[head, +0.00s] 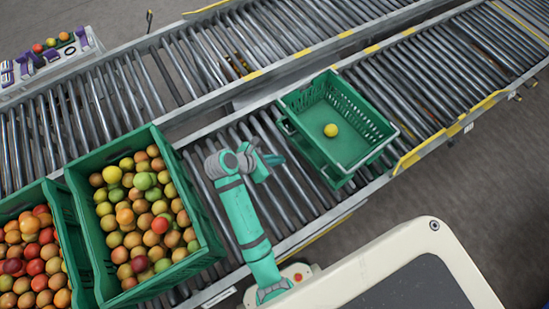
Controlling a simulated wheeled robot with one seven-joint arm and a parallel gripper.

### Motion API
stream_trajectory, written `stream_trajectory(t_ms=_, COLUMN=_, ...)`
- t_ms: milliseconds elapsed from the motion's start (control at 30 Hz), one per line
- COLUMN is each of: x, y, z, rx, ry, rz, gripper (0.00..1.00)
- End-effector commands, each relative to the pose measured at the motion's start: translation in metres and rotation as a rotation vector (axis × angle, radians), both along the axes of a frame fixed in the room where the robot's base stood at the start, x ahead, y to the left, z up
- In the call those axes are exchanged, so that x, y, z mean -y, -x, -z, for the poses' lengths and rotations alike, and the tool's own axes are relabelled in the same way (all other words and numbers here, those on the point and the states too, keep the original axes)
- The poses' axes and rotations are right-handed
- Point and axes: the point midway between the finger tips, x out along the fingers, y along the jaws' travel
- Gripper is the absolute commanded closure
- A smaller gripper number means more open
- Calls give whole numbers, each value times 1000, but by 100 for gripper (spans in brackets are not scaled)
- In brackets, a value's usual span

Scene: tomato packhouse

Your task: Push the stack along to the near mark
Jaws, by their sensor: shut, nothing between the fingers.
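A stack of green crates (352,160) stands on the near roller conveyor. The top one is open, with slotted walls, a pale handle bar and one yellow tomato (331,130) inside; lower crate edges show beneath it. My gripper (279,160) is shut and empty at the left side of the stack. I cannot tell whether it touches the stack. Yellow marks show on the conveyor rails, including a long yellow strip (421,152) on the near rail right of the stack. I cannot tell which one is the near mark.
Two green crates full of tomatoes, one (205,225) closer to my arm and one (72,215) at far left, stand on the same conveyor. A second roller conveyor (190,60) runs behind. Rollers right of the stack are clear. A packing tray (60,58) is at top left.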

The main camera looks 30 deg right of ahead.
Motion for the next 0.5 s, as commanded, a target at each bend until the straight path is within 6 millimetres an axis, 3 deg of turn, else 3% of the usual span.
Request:
stream_trajectory(t_ms=300, x=42, y=-2, z=42, rx=0, ry=-2, rz=3, gripper=100)
stream_trajectory(t_ms=500, x=68, y=-4, z=39, rx=1, ry=0, rz=3, gripper=100)
